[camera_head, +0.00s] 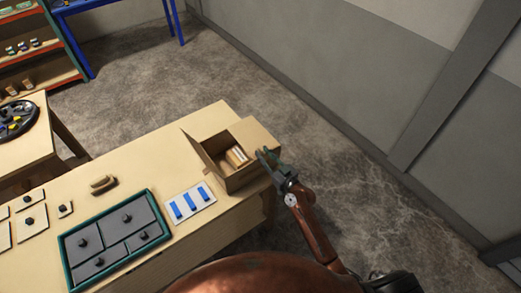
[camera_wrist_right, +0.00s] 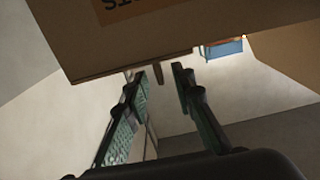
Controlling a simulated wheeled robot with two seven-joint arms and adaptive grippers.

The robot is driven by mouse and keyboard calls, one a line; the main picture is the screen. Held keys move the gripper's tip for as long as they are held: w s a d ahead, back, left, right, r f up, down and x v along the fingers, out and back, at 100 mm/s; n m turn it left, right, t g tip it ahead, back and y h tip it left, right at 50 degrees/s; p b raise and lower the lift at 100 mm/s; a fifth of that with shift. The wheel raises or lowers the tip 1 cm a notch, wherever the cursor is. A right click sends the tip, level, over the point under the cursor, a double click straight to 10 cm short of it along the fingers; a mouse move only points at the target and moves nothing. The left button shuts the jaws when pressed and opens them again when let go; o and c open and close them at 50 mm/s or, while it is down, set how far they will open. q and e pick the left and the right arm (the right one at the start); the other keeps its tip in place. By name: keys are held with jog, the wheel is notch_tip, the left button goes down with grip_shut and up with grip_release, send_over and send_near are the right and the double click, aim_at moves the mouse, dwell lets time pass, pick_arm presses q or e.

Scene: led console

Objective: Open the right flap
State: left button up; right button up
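A cardboard box (camera_head: 245,178) stands at the right end of the wooden table. Its left flap (camera_head: 193,150) is raised and leans outward. The right flap (camera_head: 254,134) shows at the far right of the opening. My right gripper (camera_head: 269,157) is at the box's right side, close to its upper edge. In the right wrist view the right gripper (camera_wrist_right: 160,80) has its two fingers apart, with the box's cardboard (camera_wrist_right: 110,45) just beyond the tips. I cannot tell whether they touch it. My left gripper is not in view.
A light-coloured item (camera_head: 236,156) lies inside the box. A white panel with blue bars (camera_head: 189,202) and a green-framed grey console (camera_head: 118,240) lie left of the box. The floor (camera_head: 330,175) right of the table is clear up to the wall.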

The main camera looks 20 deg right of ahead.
jog(key=shift+x, duration=1.3)
jog(key=shift+c, duration=0.4)
grip_shut()
